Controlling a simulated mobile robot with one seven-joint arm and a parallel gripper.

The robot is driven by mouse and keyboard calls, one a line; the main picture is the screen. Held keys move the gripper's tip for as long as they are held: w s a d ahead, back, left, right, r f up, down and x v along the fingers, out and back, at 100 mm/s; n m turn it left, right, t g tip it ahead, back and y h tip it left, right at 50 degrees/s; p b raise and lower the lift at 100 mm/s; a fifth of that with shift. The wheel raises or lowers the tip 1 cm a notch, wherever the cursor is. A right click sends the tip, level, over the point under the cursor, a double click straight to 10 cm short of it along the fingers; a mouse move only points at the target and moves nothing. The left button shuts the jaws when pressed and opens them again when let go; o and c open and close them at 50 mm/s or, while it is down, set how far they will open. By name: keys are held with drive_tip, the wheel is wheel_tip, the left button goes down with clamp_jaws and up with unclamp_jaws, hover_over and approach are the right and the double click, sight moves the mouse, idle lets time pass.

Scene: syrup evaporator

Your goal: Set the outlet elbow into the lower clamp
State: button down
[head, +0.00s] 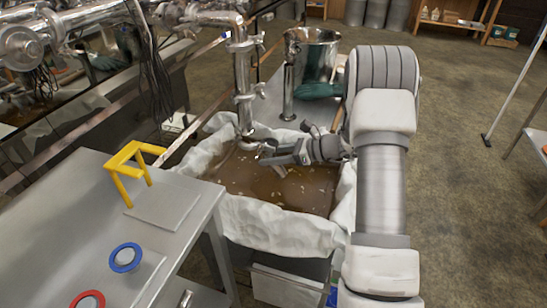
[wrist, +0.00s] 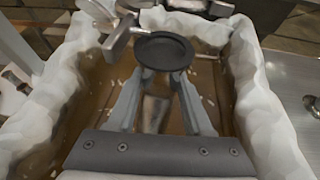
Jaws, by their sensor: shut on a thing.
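My gripper (head: 270,158) is low over the lined basin, just right of the vertical steel pipe's lower end. In the wrist view its two fingers (wrist: 162,74) are closed around a shiny steel piece, the outlet elbow (wrist: 154,112). A round dark disc (wrist: 163,52), which looks like the elbow's end face, sits at the fingertips. In the head view the gripper largely hides the elbow. The lower clamp (head: 249,145) appears at the pipe's bottom. A grey metal part (wrist: 118,36), possibly of this clamp, is left of the disc; I cannot tell whether they touch.
The basin (head: 290,232) has a white cloth lining and holds brown liquid with pale flecks. A steel pot (head: 312,55) stands behind it. The steel table (head: 170,225) at left bears a yellow stand (head: 132,168), a blue ring (head: 125,257) and a red ring (head: 88,300).

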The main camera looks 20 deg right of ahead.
drive_tip(key=w+a+r, duration=0.1)
drive_tip(key=w+a, duration=0.3)
drive_tip(key=w, duration=0.1)
drive_tip(key=shift+a, duration=0.3)
idle(0.4)
drive_tip(key=shift+w+a+r+p, duration=0.1)
drive_tip(key=shift+w+a+p, duration=0.2)
drive_tip(key=shift+w+p, duration=0.1)
idle(1.8)
drive_tip(key=shift+c, duration=0.3)
unclamp_jaws()
drive_tip(key=shift+s+d, duration=0.1)
